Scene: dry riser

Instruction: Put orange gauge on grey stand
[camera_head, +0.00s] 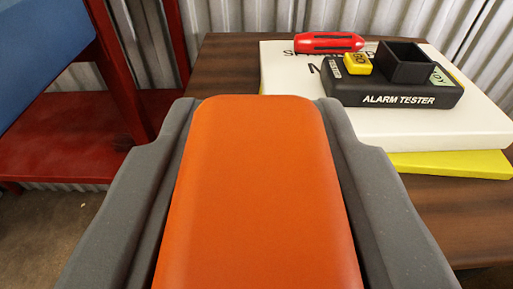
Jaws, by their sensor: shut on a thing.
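The orange gauge (258,195) fills the lower middle of the head camera view, with a smooth, rounded far end. My gripper (257,108) is shut on it, with one dark grey finger along each side. The gauge hides what lies directly beneath and ahead of it, including part of the table. I do not see a grey stand in this view.
A brown wooden table (420,215) carries a yellow board (455,164) under a white one (430,125). On the white board lie a black alarm tester (350,90) with an open box and a red tool (329,42). A red-framed blue bench (50,150) stands left.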

